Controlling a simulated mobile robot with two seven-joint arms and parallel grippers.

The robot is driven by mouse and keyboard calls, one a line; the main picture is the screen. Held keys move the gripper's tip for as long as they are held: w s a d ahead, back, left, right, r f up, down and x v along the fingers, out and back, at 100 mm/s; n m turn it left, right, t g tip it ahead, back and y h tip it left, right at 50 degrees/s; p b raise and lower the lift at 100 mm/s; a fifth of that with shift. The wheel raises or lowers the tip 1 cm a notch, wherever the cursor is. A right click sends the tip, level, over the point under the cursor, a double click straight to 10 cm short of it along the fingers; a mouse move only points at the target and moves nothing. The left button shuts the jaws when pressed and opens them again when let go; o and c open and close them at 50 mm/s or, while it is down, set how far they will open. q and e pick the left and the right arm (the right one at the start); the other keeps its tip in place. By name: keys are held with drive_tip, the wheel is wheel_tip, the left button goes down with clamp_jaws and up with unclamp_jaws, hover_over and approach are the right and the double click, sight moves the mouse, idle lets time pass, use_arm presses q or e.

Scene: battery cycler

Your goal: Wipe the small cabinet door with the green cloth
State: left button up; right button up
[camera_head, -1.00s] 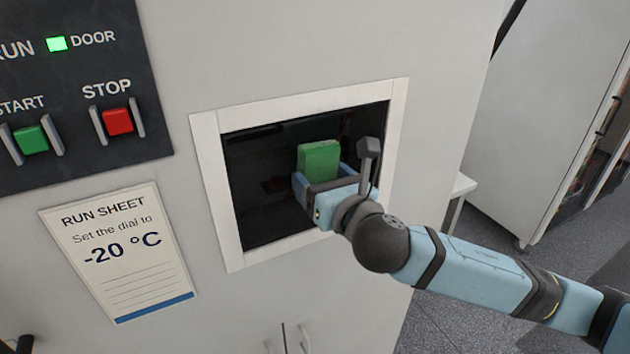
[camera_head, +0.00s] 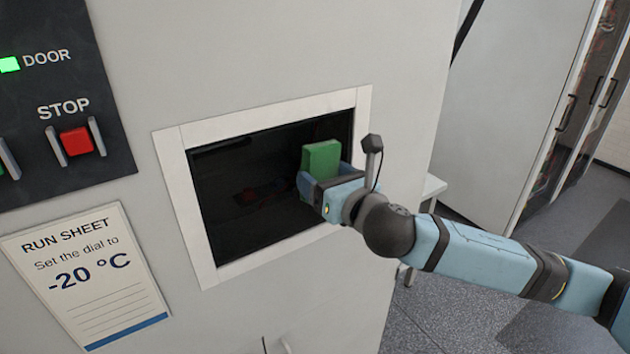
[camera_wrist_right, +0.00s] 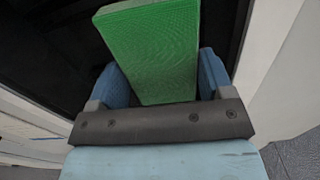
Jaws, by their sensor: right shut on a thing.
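The green cloth (camera_head: 321,158) looks like a folded block and stands up from my right gripper (camera_head: 322,180). The right gripper is shut on it; in the right wrist view the cloth (camera_wrist_right: 155,50) sits between the two blue fingers (camera_wrist_right: 160,85). In the head view the cloth is in front of the right part of a dark rectangular window (camera_head: 250,190) with a white frame (camera_head: 190,215). I cannot tell whether the cloth touches the dark surface or whether that is an opening. My left gripper is not in view.
A dark panel with a red STOP button (camera_head: 76,141) and a lit green DOOR lamp (camera_head: 9,65) is at upper left. A run sheet (camera_head: 85,275) reading -20 °C hangs below it. Door handles (camera_head: 275,346) show at the bottom. A tall cabinet (camera_head: 510,110) stands at right.

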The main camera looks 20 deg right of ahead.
drive_tip(key=shift+s+a, duration=0.9)
drive_tip(key=shift+a, duration=1.85)
drive_tip(key=shift+s+a, duration=0.85)
drive_tip(key=shift+a, duration=1.85)
drive_tip(key=shift+s+a, duration=0.9)
drive_tip(key=shift+a, duration=1.85)
drive_tip(key=shift+d, duration=0.1)
drive_tip(key=shift+s+d+f, duration=0.1)
drive_tip(key=shift+s+f, duration=0.1)
drive_tip(key=shift+s, duration=0.5)
approach(226, 202)
drive_tip(key=shift+x, duration=0.75)
drive_tip(key=shift+s, duration=0.2)
drive_tip(key=shift+v, duration=1.35)
